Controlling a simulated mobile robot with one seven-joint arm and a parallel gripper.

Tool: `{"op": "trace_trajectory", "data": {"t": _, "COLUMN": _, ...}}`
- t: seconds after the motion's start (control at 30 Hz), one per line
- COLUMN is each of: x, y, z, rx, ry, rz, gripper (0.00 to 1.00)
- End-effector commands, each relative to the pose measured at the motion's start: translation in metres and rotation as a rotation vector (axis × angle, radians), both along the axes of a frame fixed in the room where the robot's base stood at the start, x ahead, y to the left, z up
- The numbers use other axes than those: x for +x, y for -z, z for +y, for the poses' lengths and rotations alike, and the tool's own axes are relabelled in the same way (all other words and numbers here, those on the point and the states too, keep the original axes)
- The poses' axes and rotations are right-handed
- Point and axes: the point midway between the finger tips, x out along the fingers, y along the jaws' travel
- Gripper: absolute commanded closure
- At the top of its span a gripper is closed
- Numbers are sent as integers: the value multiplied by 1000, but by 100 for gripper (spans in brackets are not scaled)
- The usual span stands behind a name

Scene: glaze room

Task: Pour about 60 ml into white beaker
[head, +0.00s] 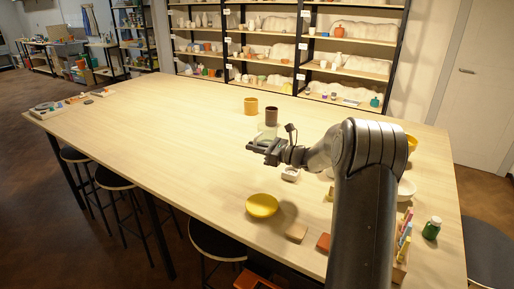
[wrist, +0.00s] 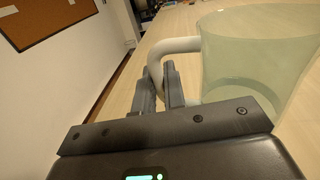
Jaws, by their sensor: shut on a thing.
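My gripper (head: 264,148) is above the middle of the table, shut on the pale handle (wrist: 178,46) of a translucent greenish jug (wrist: 262,55). The jug fills the right of the wrist view and looks about upright. In the head view the jug (head: 267,131) shows only faintly behind the gripper. I cannot make out a liquid level in it. I cannot clearly pick out the white beaker; a small whitish thing (head: 329,172) shows partly behind my arm.
An orange cup (head: 250,105) and a dark brown cup (head: 271,115) stand beyond the gripper. A yellow bowl (head: 262,205), a small grey-white box (head: 290,174) and a white bowl (head: 406,188) are nearer. A green jar (head: 432,228) stands at right. The table's left side is mostly clear.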

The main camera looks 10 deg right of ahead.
Motion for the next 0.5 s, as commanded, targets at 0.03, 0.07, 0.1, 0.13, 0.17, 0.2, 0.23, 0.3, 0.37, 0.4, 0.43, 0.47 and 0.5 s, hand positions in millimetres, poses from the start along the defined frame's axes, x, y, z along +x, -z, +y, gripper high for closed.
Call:
{"op": "trace_trajectory", "data": {"t": 0.03, "x": 0, "y": 0, "z": 0, "rx": 0, "ry": 0, "rz": -1, "gripper": 100}}
{"op": "trace_trajectory", "data": {"t": 0.07, "x": 0, "y": 0, "z": 0, "rx": 0, "ry": 0, "rz": -1, "gripper": 100}}
{"op": "trace_trajectory", "data": {"t": 0.1, "x": 0, "y": 0, "z": 0, "rx": 0, "ry": 0, "rz": -1, "gripper": 100}}
{"op": "trace_trajectory", "data": {"t": 0.13, "x": 0, "y": 0, "z": 0, "rx": 0, "ry": 0, "rz": -1, "gripper": 100}}
{"op": "trace_trajectory", "data": {"t": 0.17, "x": 0, "y": 0, "z": -1, "rx": -1, "ry": 0, "rz": -1, "gripper": 100}}
{"op": "trace_trajectory", "data": {"t": 0.2, "x": -1, "y": 0, "z": -2, "rx": 0, "ry": 1, "rz": 0, "gripper": 100}}
{"op": "trace_trajectory", "data": {"t": 0.23, "x": -1, "y": 1, "z": -4, "rx": 0, "ry": 2, "rz": 0, "gripper": 100}}
{"op": "trace_trajectory", "data": {"t": 0.3, "x": -4, "y": 4, "z": -11, "rx": -1, "ry": 4, "rz": 2, "gripper": 100}}
{"op": "trace_trajectory", "data": {"t": 0.37, "x": -8, "y": 8, "z": -21, "rx": -2, "ry": 5, "rz": 3, "gripper": 100}}
{"op": "trace_trajectory", "data": {"t": 0.4, "x": -12, "y": 10, "z": -28, "rx": -2, "ry": 5, "rz": 3, "gripper": 100}}
{"op": "trace_trajectory", "data": {"t": 0.43, "x": -15, "y": 12, "z": -34, "rx": -2, "ry": 6, "rz": 3, "gripper": 100}}
{"op": "trace_trajectory", "data": {"t": 0.47, "x": -18, "y": 15, "z": -41, "rx": -4, "ry": 6, "rz": 3, "gripper": 100}}
{"op": "trace_trajectory", "data": {"t": 0.5, "x": -23, "y": 18, "z": -50, "rx": -6, "ry": 7, "rz": 3, "gripper": 100}}
